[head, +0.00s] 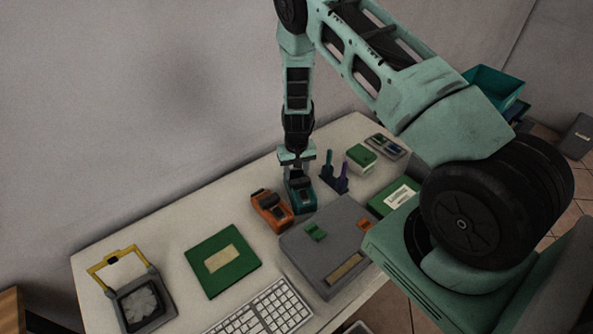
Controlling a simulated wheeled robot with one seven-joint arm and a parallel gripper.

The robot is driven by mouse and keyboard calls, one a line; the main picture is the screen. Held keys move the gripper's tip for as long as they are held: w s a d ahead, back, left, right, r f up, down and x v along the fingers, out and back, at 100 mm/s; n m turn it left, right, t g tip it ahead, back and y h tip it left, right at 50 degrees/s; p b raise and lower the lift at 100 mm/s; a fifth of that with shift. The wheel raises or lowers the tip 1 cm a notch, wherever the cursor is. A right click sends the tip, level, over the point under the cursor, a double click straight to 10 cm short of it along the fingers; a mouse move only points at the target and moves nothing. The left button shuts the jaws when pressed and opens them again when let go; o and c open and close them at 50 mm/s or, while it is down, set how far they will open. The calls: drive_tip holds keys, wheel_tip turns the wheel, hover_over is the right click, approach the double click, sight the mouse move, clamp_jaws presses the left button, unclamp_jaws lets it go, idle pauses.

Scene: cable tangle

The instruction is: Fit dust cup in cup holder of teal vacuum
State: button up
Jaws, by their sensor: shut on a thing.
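The teal vacuum (302,201) is a small block-shaped unit standing on the table, right beside an orange one. My gripper (297,167) points straight down over the teal vacuum, with its fingers close to the vacuum's top. It is shut on a small dark piece (297,182), which looks like the dust cup, at the upper back of the teal vacuum. The fingers and the small size hide most of the piece. I cannot tell whether it sits inside the cup holder or only touches it.
An orange vacuum (271,211) stands close on the left. A grey box (325,262) with coloured parts lies in front. A dark blue rack (334,183) stands on the right. A green board (222,260), keyboard (262,312) and yellow-handled device (143,300) lie further left and front.

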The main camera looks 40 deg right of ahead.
drive_tip(key=o, duration=1)
drive_tip(key=shift+c, duration=0.2)
drive_tip(key=shift+r, duration=0.3)
drive_tip(key=shift+r+p, duration=0.35)
drive_tip(key=shift+p, duration=0.1)
drive_tip(key=shift+r+p, duration=0.3)
drive_tip(key=shift+r, duration=0.25)
wheel_tip(320, 180, up, 5)
drive_tip(key=p, duration=0.2)
drive_tip(key=shift+p, duration=0.4)
drive_tip(key=shift+f, duration=0.1)
